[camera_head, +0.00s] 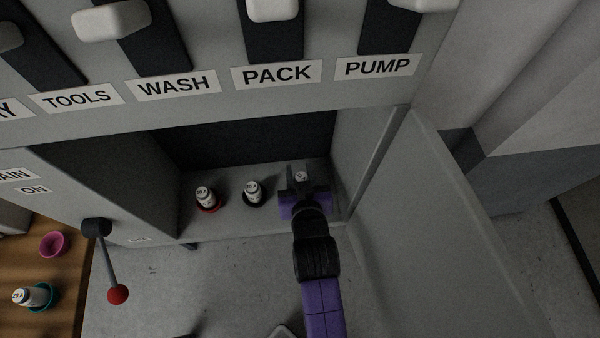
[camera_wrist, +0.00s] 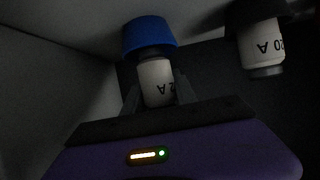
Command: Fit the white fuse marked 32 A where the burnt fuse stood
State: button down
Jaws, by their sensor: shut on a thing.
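My gripper (camera_head: 301,187) reaches into the open cabinet below the PACK and PUMP labels. It is shut on a white fuse (camera_head: 301,175) at the right end of the row. My fingers (camera_wrist: 157,92) close on both sides of the white body. No burnt fuse can be made out.
Two white fuses stand left of my gripper, one in a red socket (camera_head: 209,208), one in a black socket (camera_head: 252,200). The cabinet's right wall and open door (camera_head: 440,220) are close. A red-knobbed lever (camera_head: 117,294) stands left. Pink (camera_head: 53,244) and teal (camera_head: 45,300) cups sit on wood.

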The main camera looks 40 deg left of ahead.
jog(key=shift+f, duration=0.6)
jog(key=shift+f, duration=0.3)
jog(key=c, duration=1)
grip_release()
jog(key=shift+r, duration=0.3)
jog(key=v, duration=1.2)
